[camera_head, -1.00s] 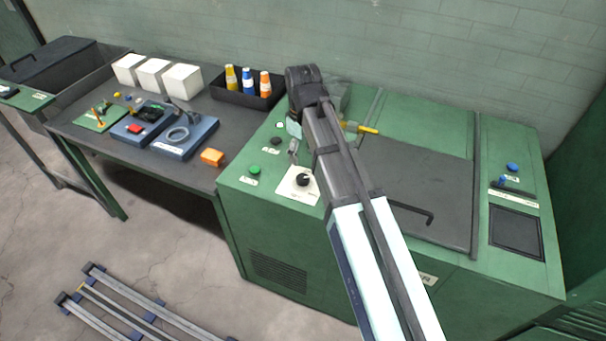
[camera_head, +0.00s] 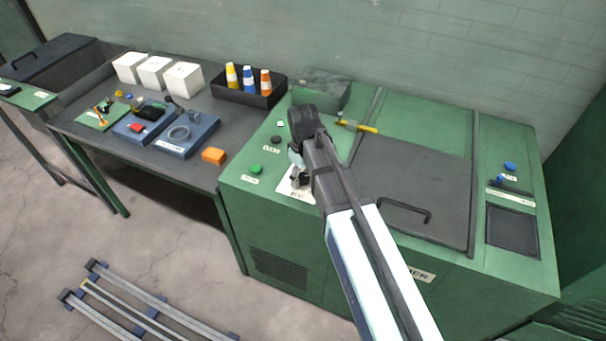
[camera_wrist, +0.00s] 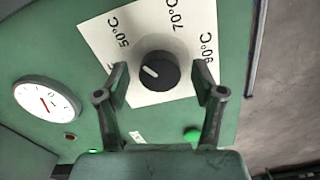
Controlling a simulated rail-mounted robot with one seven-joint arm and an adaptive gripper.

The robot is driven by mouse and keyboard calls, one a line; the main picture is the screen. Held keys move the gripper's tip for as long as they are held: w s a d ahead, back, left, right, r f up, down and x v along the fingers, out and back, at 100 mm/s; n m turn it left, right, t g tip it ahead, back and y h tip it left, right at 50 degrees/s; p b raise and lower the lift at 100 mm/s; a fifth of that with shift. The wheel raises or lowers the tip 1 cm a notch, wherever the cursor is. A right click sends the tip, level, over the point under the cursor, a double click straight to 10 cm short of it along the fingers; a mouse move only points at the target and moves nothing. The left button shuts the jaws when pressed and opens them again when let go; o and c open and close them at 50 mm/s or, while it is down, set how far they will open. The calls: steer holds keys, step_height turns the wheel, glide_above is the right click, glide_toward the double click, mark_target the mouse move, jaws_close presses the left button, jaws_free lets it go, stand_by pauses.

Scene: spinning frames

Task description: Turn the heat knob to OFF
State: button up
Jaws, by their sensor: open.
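The heat knob (camera_wrist: 158,71) is a round black dial with a white pointer line, on a white plate (camera_wrist: 112,35) marked 50°C, 70°C and 90°C. In the wrist view its pointer is directed to the upper left, roughly toward the 50°C mark. The OFF mark is not readable; a finger covers part of the plate's left edge. My gripper (camera_wrist: 160,88) is open, with one finger on each side of the knob and gaps between. In the head view my gripper (camera_head: 299,176) is over the plate (camera_head: 288,187) and mostly hides the knob.
A round white gauge (camera_wrist: 47,98) with a red needle lies left in the wrist view. A green button (camera_head: 256,169) sits left of the plate on the green machine. A yellow-handled tool (camera_head: 358,127) and a dark lid with a handle (camera_head: 405,211) lie to the right.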

steer(key=c, duration=1.1)
steer(key=shift+c, duration=0.2)
steer(key=shift+n, duration=0.5)
steer(key=n, duration=0.4)
steer(key=shift+n+p, duration=0.3)
steer(key=n, duration=0.6)
steer(key=shift+n, duration=0.3)
